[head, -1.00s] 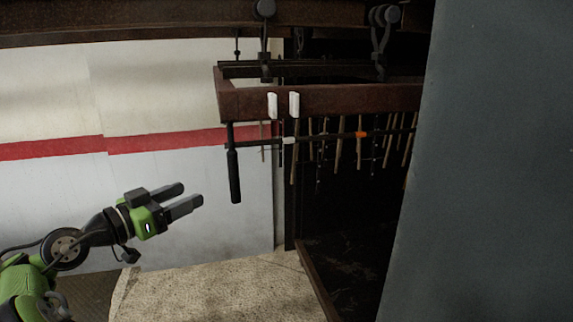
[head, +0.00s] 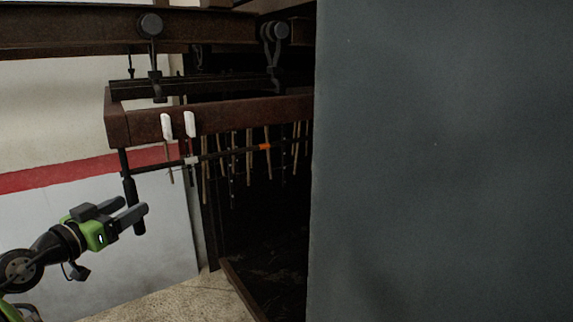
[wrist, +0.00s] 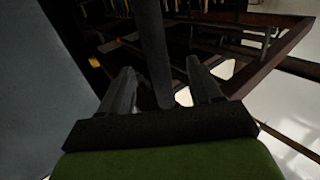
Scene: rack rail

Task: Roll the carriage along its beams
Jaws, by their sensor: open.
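The carriage (head: 215,118) is a rusty brown frame hung by dark roller hangers (head: 151,30) from the overhead beams (head: 80,28). A black upright handle (head: 129,188) hangs below its left end. My gripper (head: 130,208) is at the handle's lower part in the head view, its fingers open. In the wrist view the dark handle bar (wrist: 153,45) runs down between the two spread fingers (wrist: 161,72), with gaps beside it. I cannot tell whether either finger touches it. The carriage's right end is hidden.
A large grey panel (head: 445,160) fills the right side and hides what is behind it. Several sticks (head: 249,155) hang under the carriage, near a thin rod with an orange band (head: 265,147). A white wall with a red stripe (head: 60,177) stands behind.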

